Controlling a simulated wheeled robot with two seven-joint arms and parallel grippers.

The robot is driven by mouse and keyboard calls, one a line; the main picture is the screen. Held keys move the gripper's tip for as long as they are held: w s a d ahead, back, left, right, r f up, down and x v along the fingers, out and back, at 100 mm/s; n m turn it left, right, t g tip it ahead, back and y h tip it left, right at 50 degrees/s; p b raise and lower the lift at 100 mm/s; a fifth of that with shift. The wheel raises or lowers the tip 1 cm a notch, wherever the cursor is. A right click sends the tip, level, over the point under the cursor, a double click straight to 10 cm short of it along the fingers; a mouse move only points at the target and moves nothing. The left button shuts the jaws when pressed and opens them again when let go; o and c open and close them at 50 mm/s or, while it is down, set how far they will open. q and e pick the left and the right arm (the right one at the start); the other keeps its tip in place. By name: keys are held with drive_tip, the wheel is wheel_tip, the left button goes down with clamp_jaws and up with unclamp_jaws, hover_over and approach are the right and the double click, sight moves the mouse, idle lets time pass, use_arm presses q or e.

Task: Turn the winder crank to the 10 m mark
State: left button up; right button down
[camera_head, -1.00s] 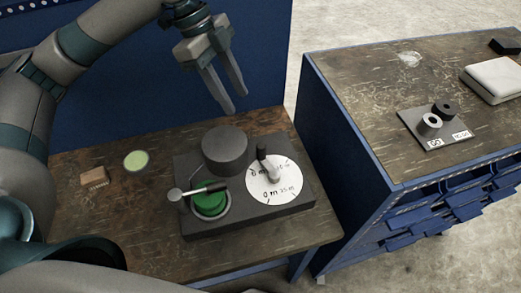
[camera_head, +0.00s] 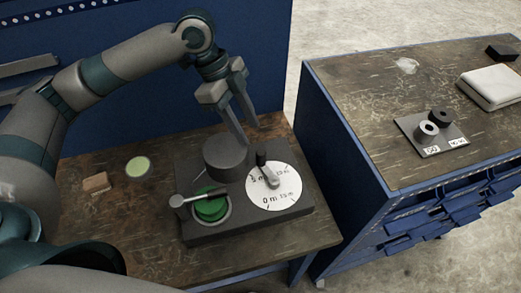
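The winder (camera_head: 246,230) is a dark box on the brown bench. On its right is a white dial (camera_head: 270,202) with dark marks; "0 m" reads at its lower edge and other labels are too small to read surely. A grey crank with an upright black knob (camera_head: 261,157) is on the dial, knob toward the back. A dark cylinder (camera_head: 224,157) and a green round part (camera_head: 211,206) with a lever (camera_head: 200,196) are to the left. My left gripper (camera_head: 250,146) points down just behind the knob, fingers apart; contact cannot be told. My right gripper is not in view.
A green disc (camera_head: 138,166) and a small brown block (camera_head: 95,182) lie on the bench at left. A second blue cabinet (camera_head: 345,135) stands at right, with a plate of two knobs (camera_head: 432,132) and a white pad (camera_head: 492,88) on top. A gap of floor separates them.

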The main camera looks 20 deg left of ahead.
sight(260, 151)
use_arm(q)
drive_tip(key=p+x, duration=0.2)
drive_tip(key=x, duration=0.8)
clamp_jaws()
